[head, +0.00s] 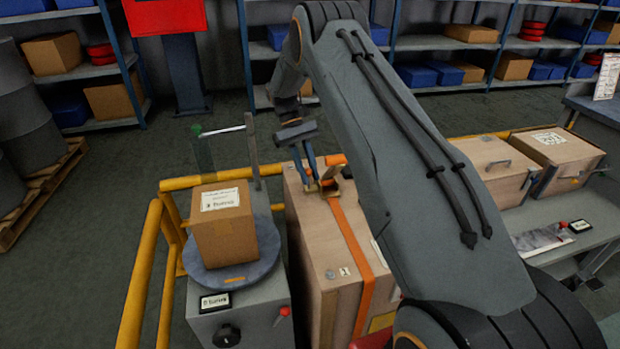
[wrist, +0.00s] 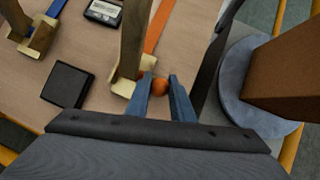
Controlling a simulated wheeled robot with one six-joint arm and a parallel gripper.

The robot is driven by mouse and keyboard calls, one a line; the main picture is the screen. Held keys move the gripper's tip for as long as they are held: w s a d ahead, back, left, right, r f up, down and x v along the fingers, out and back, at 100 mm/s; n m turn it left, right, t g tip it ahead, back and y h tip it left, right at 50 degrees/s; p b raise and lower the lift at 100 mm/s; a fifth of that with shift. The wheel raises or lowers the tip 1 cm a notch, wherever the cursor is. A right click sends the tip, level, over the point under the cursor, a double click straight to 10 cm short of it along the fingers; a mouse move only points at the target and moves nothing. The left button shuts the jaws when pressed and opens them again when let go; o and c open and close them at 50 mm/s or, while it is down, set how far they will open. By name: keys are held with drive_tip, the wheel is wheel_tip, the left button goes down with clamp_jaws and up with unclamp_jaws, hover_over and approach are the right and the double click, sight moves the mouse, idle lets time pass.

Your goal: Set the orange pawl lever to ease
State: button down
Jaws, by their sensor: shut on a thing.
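The round orange end of the pawl lever (wrist: 160,87) shows between my gripper's two blue-grey fingers in the wrist view. My gripper (wrist: 160,98) is shut on it; the rest of the lever is mostly hidden. It sits beside a brass buckle (wrist: 122,88) with a tall tan handle (wrist: 133,40). An orange strap (wrist: 160,22) runs from there over the large wooden crate (head: 310,285). In the head view my gripper (head: 308,186) points down at the buckle on the crate top, and the orange strap (head: 348,235) runs toward the near side.
A second brass buckle (wrist: 40,38) with a blue strap and a black square (wrist: 68,84) lie on the crate. A carton (head: 222,240) stands on a round turntable (head: 238,275) to the left. Yellow rails (head: 142,275) surround this area. Smaller wooden cases (head: 485,165) stand right.

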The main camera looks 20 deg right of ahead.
drive_tip(key=shift+w+b, duration=0.1)
drive_tip(key=shift+b, duration=0.2)
idle(0.4)
drive_tip(key=c, duration=1.8)
unclamp_jaws()
drive_tip(key=b+v, duration=0.2)
drive_tip(key=v, duration=0.5)
drive_tip(key=shift+w+a+r, duration=0.1)
drive_tip(key=shift+w+r, duration=0.15)
drive_tip(key=shift+w, duration=0.05)
